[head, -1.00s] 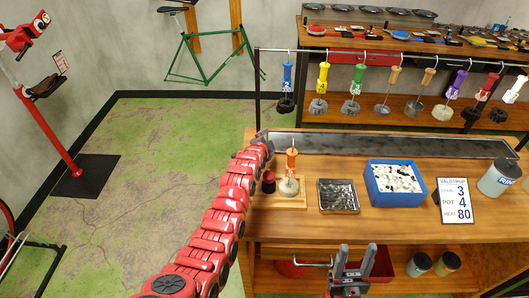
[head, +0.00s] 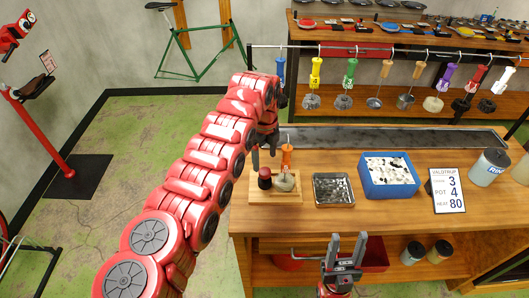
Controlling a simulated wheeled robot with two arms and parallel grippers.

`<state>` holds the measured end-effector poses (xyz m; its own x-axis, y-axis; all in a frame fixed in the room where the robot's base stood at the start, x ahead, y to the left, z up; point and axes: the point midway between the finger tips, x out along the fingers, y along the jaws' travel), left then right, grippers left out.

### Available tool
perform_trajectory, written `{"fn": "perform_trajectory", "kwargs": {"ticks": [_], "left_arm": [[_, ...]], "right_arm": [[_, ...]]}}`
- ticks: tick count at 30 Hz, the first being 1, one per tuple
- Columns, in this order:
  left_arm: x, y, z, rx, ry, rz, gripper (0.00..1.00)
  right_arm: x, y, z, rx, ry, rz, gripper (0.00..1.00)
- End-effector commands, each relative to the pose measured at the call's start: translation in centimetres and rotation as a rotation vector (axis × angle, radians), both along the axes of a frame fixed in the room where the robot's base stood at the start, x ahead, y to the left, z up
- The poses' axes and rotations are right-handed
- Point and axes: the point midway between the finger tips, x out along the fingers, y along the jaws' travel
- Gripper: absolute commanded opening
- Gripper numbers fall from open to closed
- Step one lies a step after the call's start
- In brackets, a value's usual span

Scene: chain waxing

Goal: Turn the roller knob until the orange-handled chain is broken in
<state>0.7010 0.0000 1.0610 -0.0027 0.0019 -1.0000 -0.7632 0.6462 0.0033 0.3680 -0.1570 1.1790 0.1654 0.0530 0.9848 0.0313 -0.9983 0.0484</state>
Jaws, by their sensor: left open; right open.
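The orange-handled chain (head: 286,158) stands on a small wooden board (head: 290,198) on the bench, its grey coil (head: 285,181) at the bottom. The roller knob (head: 265,179), dark with a reddish top, stands on the same board just left of the coil. My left gripper (head: 265,154) points down above the knob, open, with its fingers apart from it as far as I can see. The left arm hides part of the gripper. My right gripper (head: 343,254) is open and empty in front of the bench, fingers up.
A metal tray of dark pieces (head: 333,189), a blue box of white pellets (head: 388,175) and a sign reading 3, 4, 80 (head: 447,190) stand to the right. A rail (head: 400,46) behind holds several coloured-handled chains.

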Motion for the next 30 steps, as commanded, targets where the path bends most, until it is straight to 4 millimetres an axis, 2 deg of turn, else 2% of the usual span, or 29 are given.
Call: {"fn": "perform_trajectory", "kwargs": {"ticks": [8, 9, 12, 18, 26, 27, 30], "left_arm": [[-0.1, 0.0, -4.5, 0.000, 0.004, 0.001, 0.85], [0.0, 0.0, -5.7, 0.000, 0.001, 0.002, 0.85], [0.1, 0.0, -6.9, -0.001, -0.002, 0.001, 0.85], [0.1, 0.0, -8.0, -0.002, -0.004, 0.001, 0.85], [0.1, 0.0, -7.9, -0.002, -0.004, 0.002, 0.85], [0.1, 0.0, -7.9, -0.002, -0.004, 0.002, 0.83], [0.1, 0.0, -7.9, -0.001, -0.003, 0.002, 0.65]], "right_arm": [[0.0, 0.0, -1.2, 0.000, 0.000, 0.000, 0.50], [0.0, 0.0, -2.5, 0.000, 0.000, 0.000, 0.50], [0.0, 0.0, -4.0, 0.000, 0.000, 0.000, 0.50], [0.0, 0.0, -5.2, 0.000, 0.000, 0.000, 0.50], [0.0, 0.0, -5.1, 0.000, 0.000, 0.000, 0.50], [0.0, 0.0, -5.1, 0.000, 0.000, 0.000, 0.50], [0.0, 0.0, -5.1, 0.000, 0.000, 0.000, 0.50]]}}
